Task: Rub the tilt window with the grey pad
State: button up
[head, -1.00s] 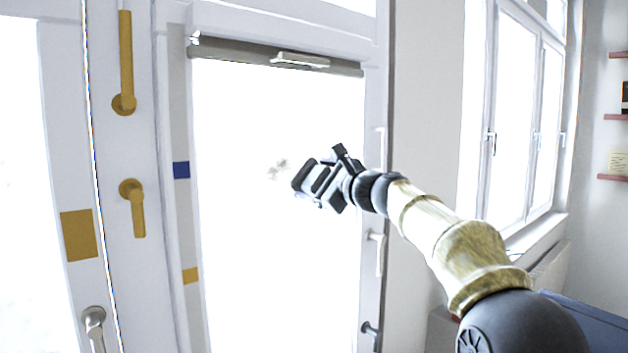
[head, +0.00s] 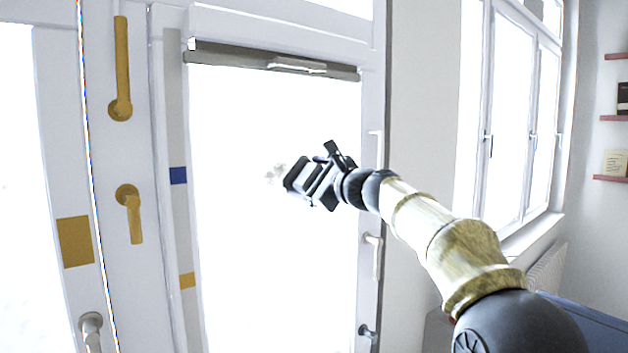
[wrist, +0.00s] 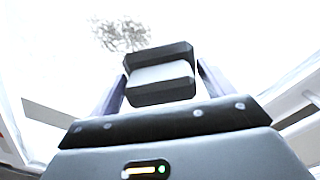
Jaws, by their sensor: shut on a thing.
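The tilt window (head: 270,115) is the bright pane in a white frame, with a grey strip along its top. A faint grey smudge (head: 275,171) shows on the pane, just left of my gripper. In the wrist view the smudge (wrist: 121,34) is dark and speckled, beyond the pad and a little to its left. My gripper (head: 299,176) is shut on the grey pad (wrist: 160,72), a block with dark edges and a lighter middle. I cannot tell whether the pad touches the glass.
A gold handle (head: 133,212) and a longer gold handle (head: 121,70) sit on the white frame at left. A white handle (head: 373,255) is on the window's right frame. Another window (head: 510,120) and pink shelves (head: 612,118) are at right.

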aim_at(291, 178)
jog(key=shift+s+a+b, duration=0.15)
jog(key=shift+s+a, duration=0.25)
jog(key=shift+a, duration=0.25)
jog(key=shift+s+a+b, duration=0.15)
jog(key=shift+s+a, duration=0.25)
jog(key=shift+a, duration=0.2)
jog(key=shift+s+a+b, duration=0.25)
jog(key=shift+s+a, duration=0.3)
jog(key=shift+a, duration=0.25)
jog(key=shift+s+a+b, duration=0.25)
jog(key=shift+s+a, duration=0.3)
jog(key=shift+a, duration=0.25)
jog(key=shift+s+a, duration=0.55)
jog(key=shift+a, duration=0.3)
jog(key=shift+s+a, duration=0.55)
jog(key=shift+a, duration=0.25)
jog(key=shift+r, duration=0.1)
jog(key=shift+r+p, duration=0.6)
jog(key=shift+r, duration=0.15)
